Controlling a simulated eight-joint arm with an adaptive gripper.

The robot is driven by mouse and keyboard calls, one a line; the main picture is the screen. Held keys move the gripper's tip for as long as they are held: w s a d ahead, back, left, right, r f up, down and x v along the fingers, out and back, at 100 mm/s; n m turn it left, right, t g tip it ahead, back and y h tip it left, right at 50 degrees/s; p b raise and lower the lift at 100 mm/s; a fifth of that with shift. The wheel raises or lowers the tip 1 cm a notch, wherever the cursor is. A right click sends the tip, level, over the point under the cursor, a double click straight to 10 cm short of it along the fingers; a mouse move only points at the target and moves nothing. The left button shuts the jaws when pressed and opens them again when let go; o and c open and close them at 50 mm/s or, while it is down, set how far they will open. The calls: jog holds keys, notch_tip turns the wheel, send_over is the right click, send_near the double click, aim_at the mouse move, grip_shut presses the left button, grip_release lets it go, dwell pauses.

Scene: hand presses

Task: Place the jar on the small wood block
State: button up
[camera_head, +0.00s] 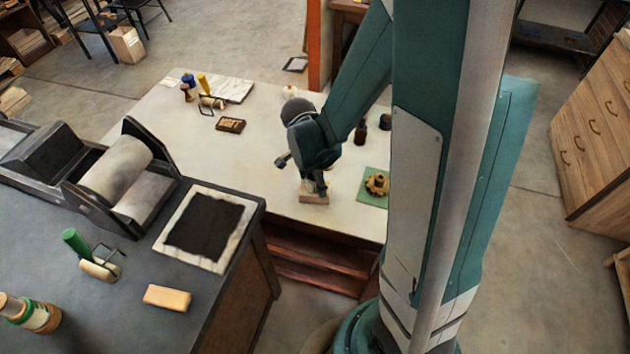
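A small pale wood block (311,198) lies on the white table near its front edge. My gripper (320,188) points down right above the block, with its fingertips at or very near its top. The fingers are small and dark here, so I cannot tell whether they are open or shut, or whether a jar is between them. Two small dark jars or bottles, one (360,132) beside my arm and another (385,121) further right, stand behind my gripper on the white table. I cannot tell which jar is meant.
A green mat (374,200) with a brown gear-shaped thing (377,184) lies right of the block. A dark printed block (230,125) and several small tools lie at the back left. The dark bench (110,325) at front left carries a roller press (117,172) and a tan block (166,297).

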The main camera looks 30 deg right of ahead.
jog(key=shift+r, duration=0.15)
jog(key=shift+a+r+p, duration=0.3)
jog(key=shift+r+p, duration=0.05)
jog(key=shift+r, duration=1.65)
jog(key=shift+a+r+p, duration=0.35)
jog(key=shift+r+p, duration=0.05)
jog(key=shift+r, duration=1.55)
jog(key=shift+a+r+p, duration=0.3)
jog(key=shift+r+p, duration=0.05)
jog(key=shift+r, duration=1.65)
jog(key=shift+s+a+r+n, duration=0.15)
jog(key=shift+s+r+n, duration=0.1)
jog(key=shift+r+n, duration=0.4)
jog(key=s+a+r+n+t+y, duration=0.1)
jog(key=s+a+r+n+t, duration=0.1)
jog(key=s+r+n, duration=0.3)
jog(key=s+a+r+n+t, duration=0.3)
jog(key=s+r+n+t, duration=0.1)
jog(key=r+n, duration=0.7)
jog(key=shift+s+a+n+t+y, duration=0.15)
jog(key=shift+s+n+t+y, duration=0.25)
jog(key=shift+t, duration=0.2)
